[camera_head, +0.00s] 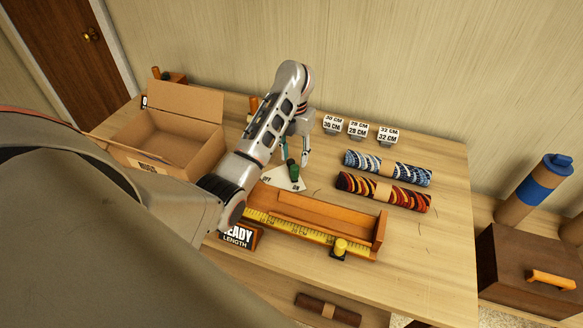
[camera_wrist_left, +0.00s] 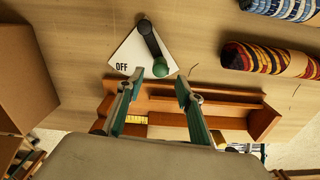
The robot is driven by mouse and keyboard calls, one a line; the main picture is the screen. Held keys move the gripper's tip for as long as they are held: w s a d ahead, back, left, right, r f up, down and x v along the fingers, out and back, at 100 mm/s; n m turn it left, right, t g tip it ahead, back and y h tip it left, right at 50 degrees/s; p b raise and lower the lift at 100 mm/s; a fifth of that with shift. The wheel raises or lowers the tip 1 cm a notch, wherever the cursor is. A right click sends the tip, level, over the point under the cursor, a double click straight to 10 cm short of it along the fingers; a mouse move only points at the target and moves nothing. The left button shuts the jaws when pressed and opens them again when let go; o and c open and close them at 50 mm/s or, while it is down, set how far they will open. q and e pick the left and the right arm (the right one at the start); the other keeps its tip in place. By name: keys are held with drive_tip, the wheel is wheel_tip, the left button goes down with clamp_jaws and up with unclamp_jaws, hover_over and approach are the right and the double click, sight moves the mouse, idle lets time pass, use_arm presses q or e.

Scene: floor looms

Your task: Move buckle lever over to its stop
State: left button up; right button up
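The lever (camera_head: 294,171) has a dark arm and a green knob and is mounted on a white plate (camera_head: 279,182) on the table. In the left wrist view the lever (camera_wrist_left: 152,45) points toward my gripper, with the knob to the right of the plate's "OFF" mark (camera_wrist_left: 122,67). A second mark near the knob is small in the head view. My left gripper (camera_head: 295,162) is open over the lever. In the left wrist view its fingertips (camera_wrist_left: 159,79) stand apart on either side of the knob, with no clear contact. My right gripper is not in view.
A wooden tray with a yellow measuring strip (camera_head: 313,233) lies just in front of the plate. An open cardboard box (camera_head: 176,135) stands left. Two rolled textiles (camera_head: 386,192) lie right, below several size tags (camera_head: 358,130). A "READY LENGTH" sign (camera_head: 240,237) stands near the front.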

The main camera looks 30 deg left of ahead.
sight(294, 168)
use_arm(q)
wheel_tip(294, 168, down, 4)
drive_tip(key=shift+s+d+f+b, duration=0.1)
drive_tip(key=shift+d+b, duration=0.05)
drive_tip(key=shift+b, duration=0.4)
wheel_tip(294, 168, down, 2)
drive_tip(key=shift+f, duration=0.1)
drive_tip(key=shift+f+b, duration=0.35)
drive_tip(key=shift+f, duration=0.15)
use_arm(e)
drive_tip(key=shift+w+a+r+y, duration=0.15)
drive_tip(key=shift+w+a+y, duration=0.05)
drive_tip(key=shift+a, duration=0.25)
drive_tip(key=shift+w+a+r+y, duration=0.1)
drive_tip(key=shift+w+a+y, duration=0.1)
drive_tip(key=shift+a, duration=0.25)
use_arm(q)
clamp_jaws()
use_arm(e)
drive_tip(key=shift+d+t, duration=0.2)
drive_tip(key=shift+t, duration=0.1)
